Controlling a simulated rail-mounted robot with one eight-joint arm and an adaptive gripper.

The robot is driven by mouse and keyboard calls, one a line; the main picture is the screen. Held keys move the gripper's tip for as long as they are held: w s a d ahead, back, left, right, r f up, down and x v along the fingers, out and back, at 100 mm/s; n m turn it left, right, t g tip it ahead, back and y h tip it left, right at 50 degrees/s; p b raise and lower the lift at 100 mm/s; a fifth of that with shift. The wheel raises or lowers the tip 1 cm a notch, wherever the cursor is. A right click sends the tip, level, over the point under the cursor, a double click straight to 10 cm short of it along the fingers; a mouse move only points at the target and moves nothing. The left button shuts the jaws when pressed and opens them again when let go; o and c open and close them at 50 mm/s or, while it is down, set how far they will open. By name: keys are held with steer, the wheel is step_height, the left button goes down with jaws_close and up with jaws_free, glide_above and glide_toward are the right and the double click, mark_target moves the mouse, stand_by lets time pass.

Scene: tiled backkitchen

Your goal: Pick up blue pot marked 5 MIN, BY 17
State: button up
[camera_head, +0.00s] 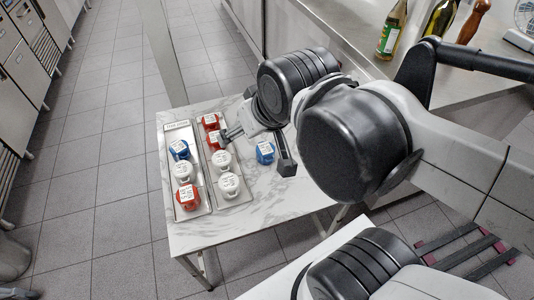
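Two blue pots with white labels are in view, and the print is too small to tell which reads 5 MIN, BY 17. One blue pot (265,153) stands on bare marble tabletop right of the trays. The other blue pot (180,149) is in the left tray (202,207). My gripper (259,148) is open, with its dark fingers spread apart. One finger is near the red pots, the other just right of the blue pot on the bare tabletop. That pot appears between them in the picture; I cannot tell the height gap. Nothing is held.
The left tray also holds a white pot (182,171) and a red pot (187,197). The right tray (246,198) holds red pots (211,121) and white pots (229,185). The marble table's (270,217) front is clear. Bottles (392,30) stand on the steel counter behind.

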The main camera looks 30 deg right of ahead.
steer(key=n+g+y+b, duration=0.1)
steer(key=n+g+b, duration=0.5)
steer(key=n+b, duration=0.15)
glide_above(265, 147)
steer(key=s, duration=0.1)
steer(key=shift+m, duration=0.25)
steer(key=f, duration=1.6)
steer(key=d+f, duration=0.1)
steer(key=f, duration=0.7)
steer(key=shift+s+b, duration=0.2)
steer(key=shift+b, duration=0.15)
steer(key=f, duration=0.2)
steer(key=f+b, duration=0.1)
steer(key=f, duration=0.2)
steer(key=w+f+b, duration=0.1)
steer(key=f, duration=0.2)
steer(key=shift+a, duration=0.4)
steer(key=shift+w+a+f+b, duration=0.15)
steer(key=shift+f+b, duration=0.6)
steer(key=shift+f, duration=0.55)
steer(key=shift+a+f+b, duration=0.15)
steer(key=shift+f+b, duration=0.55)
steer(key=shift+f, duration=0.6)
steer(key=shift+r, duration=0.1)
steer(key=c, duration=1.5)
steer(key=shift+c, duration=0.2)
